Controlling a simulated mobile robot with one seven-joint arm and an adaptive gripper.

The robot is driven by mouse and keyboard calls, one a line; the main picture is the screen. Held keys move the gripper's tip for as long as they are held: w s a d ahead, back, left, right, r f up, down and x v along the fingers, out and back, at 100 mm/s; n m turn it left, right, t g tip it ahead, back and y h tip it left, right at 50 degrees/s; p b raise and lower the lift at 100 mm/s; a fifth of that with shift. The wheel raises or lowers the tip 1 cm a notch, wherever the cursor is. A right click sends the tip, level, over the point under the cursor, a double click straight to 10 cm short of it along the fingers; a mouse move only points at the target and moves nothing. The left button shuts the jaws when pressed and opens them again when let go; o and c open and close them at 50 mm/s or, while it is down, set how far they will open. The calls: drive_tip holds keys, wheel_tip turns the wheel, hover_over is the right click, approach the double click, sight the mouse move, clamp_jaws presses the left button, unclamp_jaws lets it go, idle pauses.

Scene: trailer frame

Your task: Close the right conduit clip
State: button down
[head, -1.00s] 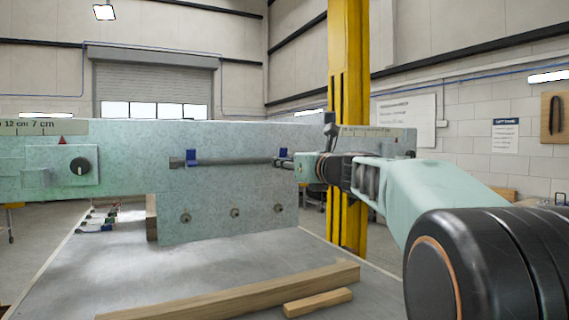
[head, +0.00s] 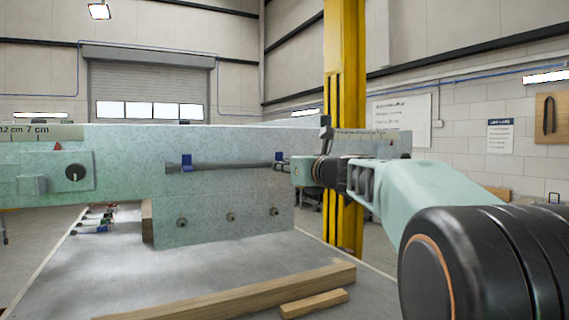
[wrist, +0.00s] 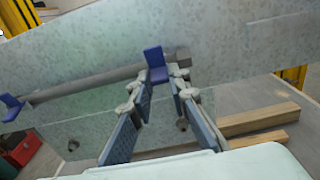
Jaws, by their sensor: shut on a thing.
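The right conduit clip (wrist: 155,57) is a small blue L-shaped piece on the grey conduit (wrist: 95,81), near the conduit's right end in the wrist view. My gripper (wrist: 160,77) has its two fingertips on either side of the clip's lower part and is shut on it. The clip's upright tab stands above the fingertips. In the head view the right clip (head: 279,157) shows just left of my gripper, partly hidden by it. The left conduit clip (head: 187,162) is also blue, with an upright part. I cannot tell how far the right clip is closed.
The pale green frame beam (head: 225,142) carries a black knob (head: 75,173) at left and several bolts on its lower plate. Wooden blocks (head: 230,292) lie on the grey bench (head: 150,275) below. A yellow column (head: 344,80) stands behind my arm.

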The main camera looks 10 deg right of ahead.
drive_tip(key=r+g+p, duration=0.1)
drive_tip(key=p, duration=0.7)
drive_tip(key=shift+r+g+h, duration=0.3)
drive_tip(key=shift+g, duration=0.1)
drive_tip(key=g+p, duration=0.1)
drive_tip(key=p, duration=0.3)
drive_tip(key=shift+r+g+h+p, duration=0.15)
drive_tip(key=shift+g+h+p, duration=0.15)
drive_tip(key=shift+p, duration=0.1)
drive_tip(key=shift+w+r+g+h+p, duration=0.1)
drive_tip(key=shift+r+g+h+p, duration=0.2)
drive_tip(key=shift+g, duration=0.6)
drive_tip(key=shift+w+r+g+h+p, duration=0.1)
drive_tip(key=shift+r+g+h+p, duration=0.15)
drive_tip(key=shift+g, duration=0.65)
drive_tip(key=shift+w+r+g+h, duration=0.15)
drive_tip(key=shift+g+h, duration=0.1)
drive_tip(key=shift+g, duration=0.45)
drive_tip(key=shift+a, duration=0.1)
